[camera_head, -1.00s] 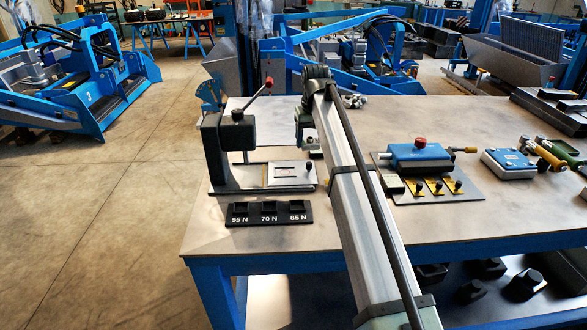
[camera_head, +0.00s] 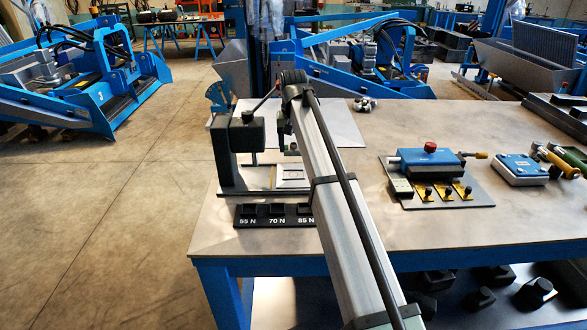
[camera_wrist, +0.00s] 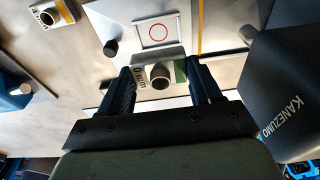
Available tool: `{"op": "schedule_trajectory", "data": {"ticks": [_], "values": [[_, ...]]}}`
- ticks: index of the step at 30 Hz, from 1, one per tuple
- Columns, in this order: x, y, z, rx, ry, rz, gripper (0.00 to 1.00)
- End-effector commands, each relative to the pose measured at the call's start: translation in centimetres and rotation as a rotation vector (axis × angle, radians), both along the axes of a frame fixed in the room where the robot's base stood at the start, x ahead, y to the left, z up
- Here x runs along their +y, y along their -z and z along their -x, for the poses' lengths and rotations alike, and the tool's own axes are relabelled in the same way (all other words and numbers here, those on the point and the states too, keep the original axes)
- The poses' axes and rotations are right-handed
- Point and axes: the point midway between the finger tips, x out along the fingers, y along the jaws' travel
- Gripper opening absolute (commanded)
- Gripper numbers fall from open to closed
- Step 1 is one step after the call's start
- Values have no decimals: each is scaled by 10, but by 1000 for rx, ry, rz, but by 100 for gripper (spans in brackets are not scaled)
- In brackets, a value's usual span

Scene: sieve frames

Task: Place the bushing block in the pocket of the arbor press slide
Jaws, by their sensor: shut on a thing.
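The bushing block (camera_wrist: 143,76), grey with a round bushing on top and a green patch on one side, is between the fingers of my gripper (camera_wrist: 160,68), which is shut on it. The arbor press (camera_head: 236,143) stands at the left end of the table. Its slide (camera_head: 293,184) lies below my gripper (camera_head: 290,148) in the head view. In the wrist view the pocket (camera_wrist: 158,31) is a framed light square with a red circle, just beyond the held block. The block appears apart from the pocket. In the head view my arm hides the block.
The press body (camera_wrist: 290,90) is close on the right in the wrist view. A black strip (camera_head: 272,215) with force labels lies in front of the slide. A blue fixture (camera_head: 428,161) on a grey plate stands to the right. The table between is clear.

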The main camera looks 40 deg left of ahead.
Motion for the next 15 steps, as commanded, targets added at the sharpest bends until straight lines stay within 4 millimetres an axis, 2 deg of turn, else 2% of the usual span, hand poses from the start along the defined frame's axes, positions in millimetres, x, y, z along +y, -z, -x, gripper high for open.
{"op": "schedule_trajectory", "data": {"ticks": [3, 6, 15], "values": [[-1, 22, 1, 1, -1, 1, 18], [-1, 35, 1, 1, -1, 1, 18], [-1, 59, 0, 0, -1, 0, 18]]}}
